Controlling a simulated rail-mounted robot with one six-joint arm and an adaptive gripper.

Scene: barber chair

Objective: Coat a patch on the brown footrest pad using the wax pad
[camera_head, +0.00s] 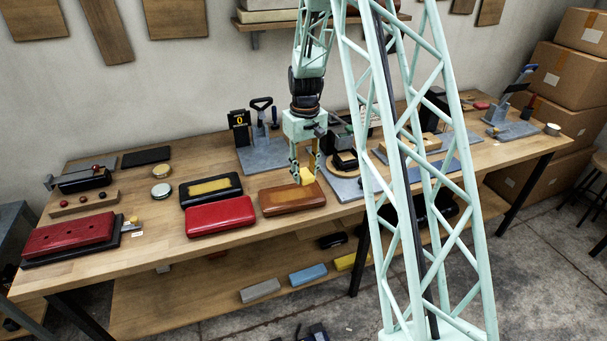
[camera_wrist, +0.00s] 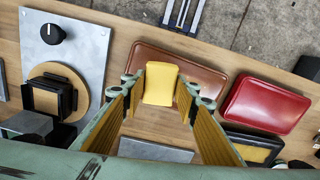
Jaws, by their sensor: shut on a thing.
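The brown footrest pad (camera_head: 285,201) lies flat near the front edge of the workbench; it also shows in the wrist view (camera_wrist: 206,82). My gripper (camera_head: 305,172) is above the right back part of this pad. It is shut on the yellow wax pad (camera_head: 307,177), which shows between the fingers in the wrist view (camera_wrist: 160,84). The brown surface under the wax pad is hidden.
A red pad (camera_head: 220,216) lies close to the left of the brown pad. A black pad with a yellow top (camera_head: 211,188) is behind it. A grey plate with a round black knob (camera_wrist: 68,45) lies on the other side. Bare wood (camera_head: 150,235) shows at the left.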

